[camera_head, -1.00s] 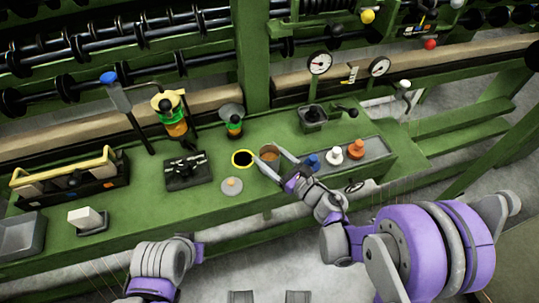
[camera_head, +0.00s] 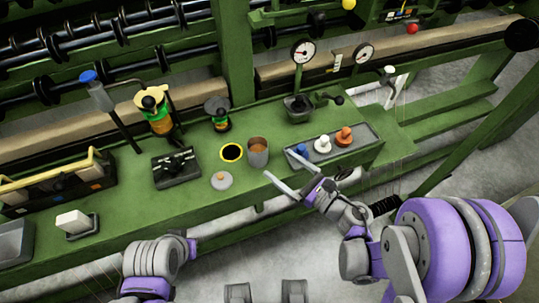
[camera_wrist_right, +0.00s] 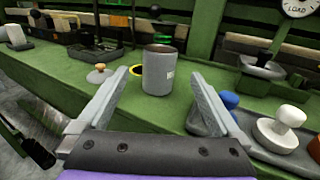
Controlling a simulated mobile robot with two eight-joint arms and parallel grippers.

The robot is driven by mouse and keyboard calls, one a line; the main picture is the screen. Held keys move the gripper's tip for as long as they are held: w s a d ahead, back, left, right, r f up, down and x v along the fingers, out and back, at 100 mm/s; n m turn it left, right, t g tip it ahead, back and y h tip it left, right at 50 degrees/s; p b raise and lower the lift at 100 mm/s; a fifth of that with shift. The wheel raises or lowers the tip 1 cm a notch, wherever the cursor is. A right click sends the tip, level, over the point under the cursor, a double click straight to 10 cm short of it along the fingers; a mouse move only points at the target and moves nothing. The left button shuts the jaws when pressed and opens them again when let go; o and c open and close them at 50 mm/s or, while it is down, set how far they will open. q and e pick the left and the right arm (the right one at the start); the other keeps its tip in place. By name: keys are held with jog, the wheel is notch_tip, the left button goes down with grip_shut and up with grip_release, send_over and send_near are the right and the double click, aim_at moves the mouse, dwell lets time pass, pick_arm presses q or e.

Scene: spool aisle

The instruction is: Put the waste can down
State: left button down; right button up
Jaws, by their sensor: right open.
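The waste can (camera_head: 258,153), a grey cup-like can with a brownish inside, stands upright on the green bench. It is just right of a yellow ring with a black centre (camera_head: 231,153), beside it and not over it. The can (camera_wrist_right: 159,72) also shows in the right wrist view, with part of a label. My right gripper (camera_head: 279,164) is open and empty, its fingers apart from the can, to its lower right. In the wrist view the can appears beyond the fingertips. My left arm shows at lower left, but its gripper is not in view.
A grey lid with a knob (camera_head: 221,181) lies in front of the ring. A tray (camera_head: 372,137) with blue, white and orange knobbed pieces stands to the right. A dark block (camera_head: 176,170) and a small grey funnel-topped stand (camera_head: 218,108) are left. Gauges stand behind.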

jog(key=w+d+r+m+t+h, duration=0.1)
jog(key=d+r+m+t+h, duration=0.15)
jog(key=d+m+h, duration=0.75)
jog(key=w+d+r+m+t+h, duration=0.1)
jog(key=d+r+m+h, duration=0.3)
jog(key=m, duration=1.2)
jog(key=s+a+f+m+g, duration=0.1)
jog(key=s+f+m+g, duration=0.2)
jog(key=s+m, duration=0.3)
jog(key=s+a+f+m+g+y, duration=0.1)
jog(key=s+f+m+g, duration=0.3)
jog(key=s+m, duration=0.2)
jog(key=s+a+f+m+g, duration=0.1)
jog(key=s+f+m+g, duration=0.2)
jog(key=s+m, duration=0.3)
jog(key=shift+s+f+m+g, duration=0.3)
jog(key=shift+s+m+g, duration=0.1)
jog(key=shift+s+g, duration=0.35)
